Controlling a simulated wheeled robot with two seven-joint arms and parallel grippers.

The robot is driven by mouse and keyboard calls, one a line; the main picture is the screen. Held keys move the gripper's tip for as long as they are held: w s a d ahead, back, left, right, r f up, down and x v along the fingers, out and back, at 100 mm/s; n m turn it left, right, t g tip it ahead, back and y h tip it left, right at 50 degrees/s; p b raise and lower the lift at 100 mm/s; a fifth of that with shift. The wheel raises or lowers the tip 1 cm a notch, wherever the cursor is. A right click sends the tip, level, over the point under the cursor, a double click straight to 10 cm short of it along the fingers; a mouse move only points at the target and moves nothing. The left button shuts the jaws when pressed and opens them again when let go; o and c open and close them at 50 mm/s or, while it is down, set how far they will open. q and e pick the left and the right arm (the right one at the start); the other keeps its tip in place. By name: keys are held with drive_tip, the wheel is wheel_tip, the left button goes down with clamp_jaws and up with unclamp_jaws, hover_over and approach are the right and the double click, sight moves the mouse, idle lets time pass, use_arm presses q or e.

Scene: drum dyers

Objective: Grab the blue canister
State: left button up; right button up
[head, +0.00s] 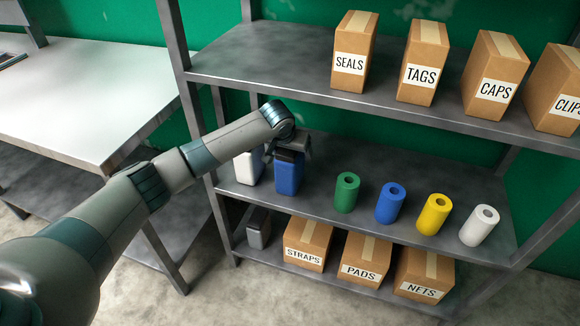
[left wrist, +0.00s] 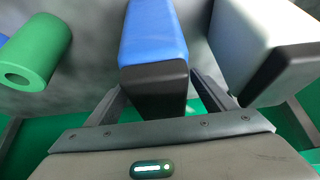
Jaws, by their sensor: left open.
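The blue canister (head: 288,180), a box-shaped body with a black top, stands on the middle shelf. My left gripper (head: 291,146) is right at its top, partly hiding it. In the left wrist view the blue canister (left wrist: 154,32) has its black top toward me. The open fingers of my left gripper (left wrist: 158,88) lie on either side of that black top. Whether they touch it I cannot tell. My right gripper is not in view.
A white canister (head: 248,170) stands close on the left. On the right are a green roll (head: 346,195), a blue roll (head: 389,207), a yellow roll (head: 432,218) and a white roll (head: 478,228). The upper shelf (head: 260,60) with labelled boxes is above.

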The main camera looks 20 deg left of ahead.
use_arm(q)
drive_tip(key=shift+f+p, duration=0.3)
drive_tip(key=shift+p, duration=0.15)
idle(0.9)
drive_tip(key=c, duration=1.5)
drive_tip(key=shift+r, duration=0.1)
drive_tip(key=shift+c, duration=0.6)
